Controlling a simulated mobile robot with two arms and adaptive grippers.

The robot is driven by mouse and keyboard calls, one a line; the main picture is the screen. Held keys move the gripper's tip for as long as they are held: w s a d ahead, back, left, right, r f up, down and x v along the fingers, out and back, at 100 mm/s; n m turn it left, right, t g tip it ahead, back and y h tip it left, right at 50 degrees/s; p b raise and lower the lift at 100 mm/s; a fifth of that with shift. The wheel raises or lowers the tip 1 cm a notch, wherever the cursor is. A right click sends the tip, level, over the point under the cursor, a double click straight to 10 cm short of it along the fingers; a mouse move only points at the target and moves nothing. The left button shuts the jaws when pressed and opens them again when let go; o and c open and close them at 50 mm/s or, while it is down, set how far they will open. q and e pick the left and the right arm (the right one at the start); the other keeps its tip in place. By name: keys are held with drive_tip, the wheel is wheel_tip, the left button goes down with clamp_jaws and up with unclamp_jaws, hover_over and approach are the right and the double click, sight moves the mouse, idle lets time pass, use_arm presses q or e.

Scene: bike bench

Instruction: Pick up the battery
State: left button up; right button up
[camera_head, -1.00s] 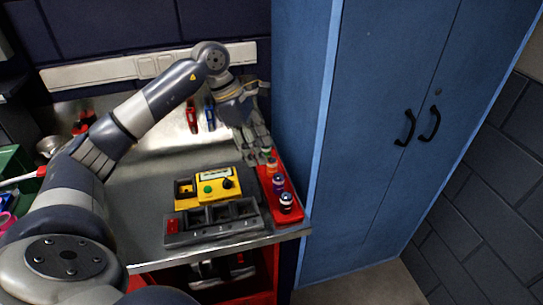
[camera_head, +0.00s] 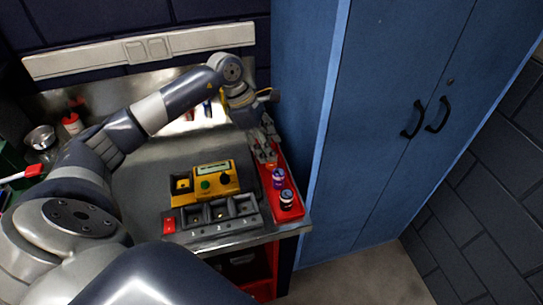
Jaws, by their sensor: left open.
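Several small batteries stand upright in a narrow red tray (camera_head: 292,213) along the right edge of the workbench. The nearest battery (camera_head: 286,198) is dark with a pale top. A purple battery (camera_head: 279,178) stands just behind it. My left gripper (camera_head: 266,158) is open and reaches down over the far part of the tray. Its fingers are around or right beside an orange battery there, and they hide most of it. I cannot tell whether they touch it. My right gripper is not in view.
A yellow tester (camera_head: 205,183) with a small display and a dark slotted holder (camera_head: 214,217) with a red end stand left of the tray. A blue cabinet (camera_head: 385,120) rises close to the right of the bench. A metal cup (camera_head: 40,138) is at far left.

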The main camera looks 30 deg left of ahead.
use_arm(q)
drive_tip(key=shift+p+x, duration=0.4)
drive_tip(key=shift+x, duration=0.7)
drive_tip(key=shift+d+f, duration=0.25)
drive_tip(key=shift+f, duration=0.15)
drive_tip(key=shift+c, duration=0.6)
clamp_jaws()
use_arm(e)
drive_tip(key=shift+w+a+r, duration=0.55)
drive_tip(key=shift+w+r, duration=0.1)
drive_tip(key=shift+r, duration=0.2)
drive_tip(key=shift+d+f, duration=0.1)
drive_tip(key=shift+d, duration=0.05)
